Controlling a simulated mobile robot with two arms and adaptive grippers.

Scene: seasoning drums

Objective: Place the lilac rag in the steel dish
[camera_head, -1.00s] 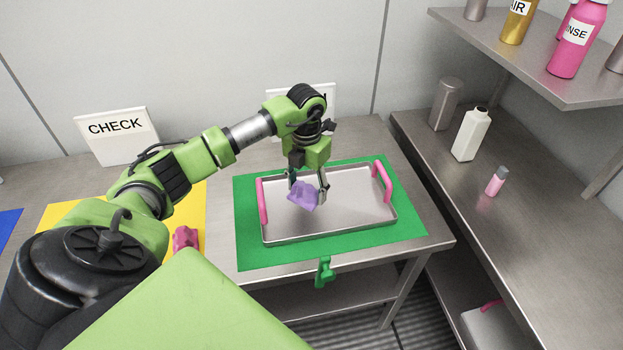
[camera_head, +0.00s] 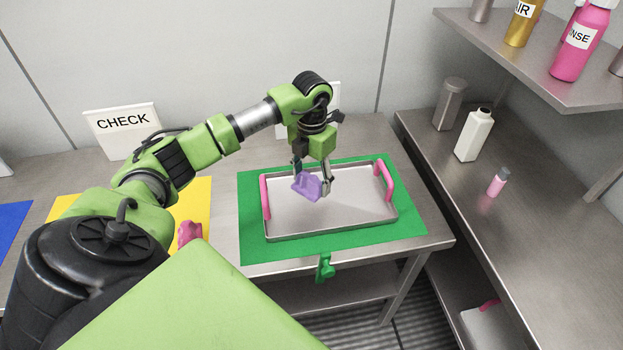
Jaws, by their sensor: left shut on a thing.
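The lilac rag (camera_head: 306,186) is a crumpled purple cloth. My left gripper (camera_head: 312,180) is shut on it, pointing down. The steel dish (camera_head: 335,218) is a shallow rectangular tray with a pink handle at each end, lying on a green mat (camera_head: 252,240). The rag hangs over the left and middle part of the dish, in front of its back rim. It looks to be above the dish floor, though the exact gap is hard to tell. My right gripper is not in view.
A pink crumpled item (camera_head: 189,232) lies on a yellow mat (camera_head: 193,203) to the left. A CHECK sign (camera_head: 123,130) stands behind. On the right counter are a white bottle (camera_head: 473,135), a grey canister (camera_head: 449,104) and a small pink bottle (camera_head: 497,182). A shelf (camera_head: 560,75) overhangs there.

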